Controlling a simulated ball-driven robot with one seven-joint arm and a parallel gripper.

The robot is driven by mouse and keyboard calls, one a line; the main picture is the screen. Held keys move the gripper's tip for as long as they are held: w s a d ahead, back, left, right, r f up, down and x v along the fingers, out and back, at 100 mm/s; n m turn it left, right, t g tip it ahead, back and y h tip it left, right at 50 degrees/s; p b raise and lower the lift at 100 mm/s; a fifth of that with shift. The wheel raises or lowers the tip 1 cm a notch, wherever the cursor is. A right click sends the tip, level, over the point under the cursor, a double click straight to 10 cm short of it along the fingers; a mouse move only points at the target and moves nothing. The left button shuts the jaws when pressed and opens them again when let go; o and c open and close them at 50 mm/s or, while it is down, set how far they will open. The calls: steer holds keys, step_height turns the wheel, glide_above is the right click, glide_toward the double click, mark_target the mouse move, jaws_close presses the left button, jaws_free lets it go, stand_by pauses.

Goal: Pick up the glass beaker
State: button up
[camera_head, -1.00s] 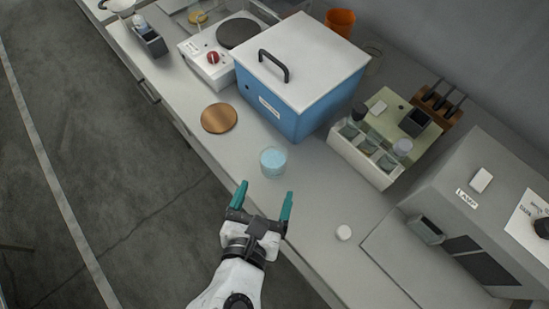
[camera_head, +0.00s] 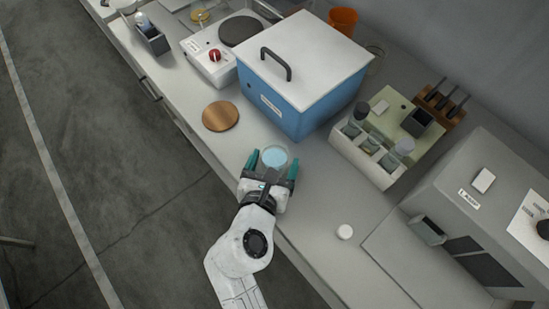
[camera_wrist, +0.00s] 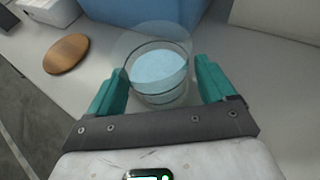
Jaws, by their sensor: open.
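The glass beaker (camera_head: 275,157) stands upright on the grey bench near its front edge. It is clear glass with light blue contents, and it also shows in the wrist view (camera_wrist: 158,72). My gripper (camera_head: 272,164) is open, with its two teal fingers on either side of the beaker. In the wrist view my gripper (camera_wrist: 157,85) has the beaker between its fingers, with a gap at the left finger and a narrower one at the right. The lower front of the beaker is partly hidden by my gripper in the head view.
A blue box with a white lid (camera_head: 300,75) stands just behind the beaker. A round wooden disc (camera_head: 220,116) lies to the left.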

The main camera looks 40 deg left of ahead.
mark_target(276, 146)
steer(key=c, duration=1.1)
steer(key=shift+r, duration=0.15)
steer(key=shift+r, duration=0.6)
steer(key=shift+s+r+p, duration=0.2)
steer(key=shift+r+p, duration=0.15)
steer(key=shift+r, duration=0.9)
steer(key=s+r, duration=0.9)
steer(key=s, duration=0.4)
steer(key=shift+s+d+p, duration=0.3)
steer(key=shift+d, duration=0.15)
